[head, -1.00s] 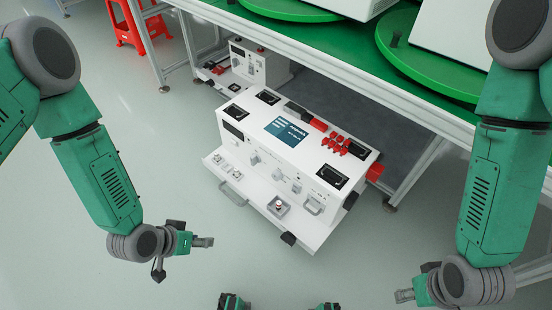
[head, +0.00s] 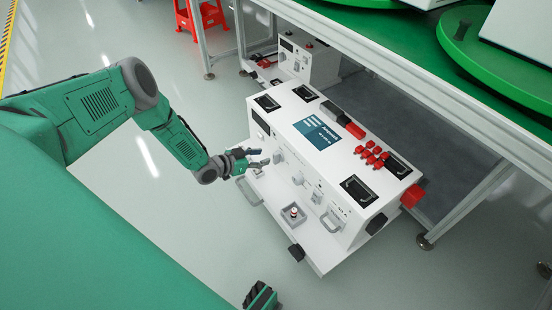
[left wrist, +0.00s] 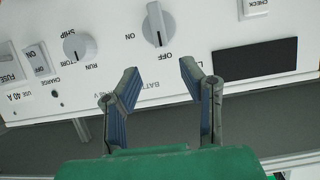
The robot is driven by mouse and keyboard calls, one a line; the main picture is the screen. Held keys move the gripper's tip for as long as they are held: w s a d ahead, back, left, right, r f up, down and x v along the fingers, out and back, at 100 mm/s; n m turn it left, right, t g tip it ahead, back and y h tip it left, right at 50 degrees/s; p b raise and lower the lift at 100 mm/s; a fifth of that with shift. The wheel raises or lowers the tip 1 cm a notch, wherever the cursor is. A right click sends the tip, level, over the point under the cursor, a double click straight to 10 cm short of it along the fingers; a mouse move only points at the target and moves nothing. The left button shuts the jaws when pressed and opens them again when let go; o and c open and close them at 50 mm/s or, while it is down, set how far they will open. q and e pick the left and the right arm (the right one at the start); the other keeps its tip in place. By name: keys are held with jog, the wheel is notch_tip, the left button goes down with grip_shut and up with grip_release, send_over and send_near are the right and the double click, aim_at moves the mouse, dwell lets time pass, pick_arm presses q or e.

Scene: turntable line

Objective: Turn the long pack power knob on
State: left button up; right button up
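The long pack (head: 330,215) is a long white box below the green turntable line, its front panel facing me. The knob also shows in the head view (head: 278,157). My left gripper (head: 259,157) is at the panel's left part. In the left wrist view its two fingers (left wrist: 159,70) are apart and empty, short of the knob and roughly in line with it.
A smaller grey knob (left wrist: 78,47) marked SHIP and RUN and a switch (left wrist: 38,58) sit left of the on/off knob. A smaller white box (head: 305,62) stands behind.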

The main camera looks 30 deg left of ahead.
aim_at(275, 154)
pick_arm(q)
jog(key=b+x, duration=0.2)
jog(key=x, duration=0.4)
jog(key=shift+w+f, duration=0.15)
jog(key=shift+w, duration=0.05)
grip_shut()
jog(key=shift+a, duration=0.15)
